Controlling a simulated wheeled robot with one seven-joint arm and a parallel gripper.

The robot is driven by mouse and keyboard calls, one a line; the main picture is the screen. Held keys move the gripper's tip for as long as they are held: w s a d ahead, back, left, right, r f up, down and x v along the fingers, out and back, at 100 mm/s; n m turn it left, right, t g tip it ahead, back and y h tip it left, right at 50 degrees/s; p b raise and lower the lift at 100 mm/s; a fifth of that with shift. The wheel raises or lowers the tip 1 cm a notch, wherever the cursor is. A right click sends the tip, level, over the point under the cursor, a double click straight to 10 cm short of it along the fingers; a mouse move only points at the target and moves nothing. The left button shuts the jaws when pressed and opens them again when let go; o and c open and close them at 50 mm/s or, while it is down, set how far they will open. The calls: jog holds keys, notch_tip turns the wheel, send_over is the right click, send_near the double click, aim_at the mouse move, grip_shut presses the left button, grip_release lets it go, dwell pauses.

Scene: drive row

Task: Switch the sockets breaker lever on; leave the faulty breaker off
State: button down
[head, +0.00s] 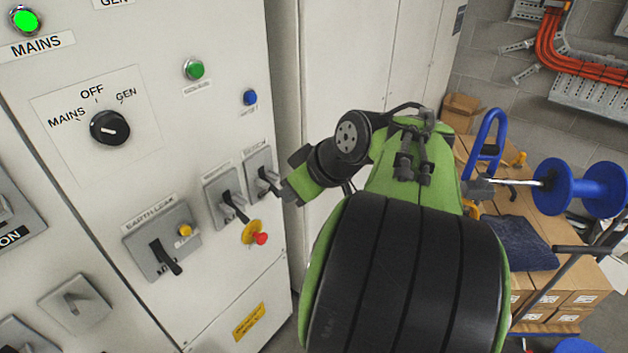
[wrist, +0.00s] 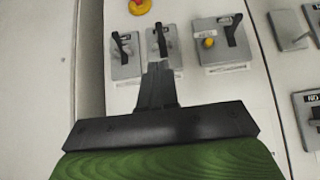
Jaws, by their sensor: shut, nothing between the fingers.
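Two small grey breakers sit side by side low on the panel, the middle one (head: 216,213) and the right one (head: 256,160), each with a black lever. Their labels are too small to read, so I cannot tell which is sockets or faulty. Both levers slope downward on the panel. In the wrist view, turned upside down, the right breaker (wrist: 123,68) is at left and the middle one (wrist: 172,42) is at centre. My gripper (wrist: 157,68) is shut and empty, its tips in front of the middle breaker, overlapping its edge near the lever; contact cannot be told.
The earth leak breaker (head: 146,247), lever down, is left of the pair. A red and yellow emergency stop (head: 261,239) sits just below them. A MAINS/OFF/GEN rotary switch (head: 109,127) is above. Cartons and a trolley with blue reels (head: 566,187) stand at right.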

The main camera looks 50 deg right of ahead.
jog(key=s+r, duration=0.1)
jog(key=s, duration=0.1)
jog(key=s+r+p, duration=0.1)
jog(key=s+r, duration=0.1)
jog(key=shift+s+d+r, duration=0.1)
jog(key=shift+s, duration=0.15)
jog(key=w+a+f+g+y, duration=0.1)
jog(key=w+a+f+g, duration=0.1)
jog(key=a, duration=1.1)
jog(key=s+a+f+h, duration=0.1)
jog(key=s+a+f, duration=0.3)
jog(key=s+a, duration=0.2)
jog(key=shift+a+f, duration=0.3)
jog(key=shift+a, duration=0.05)
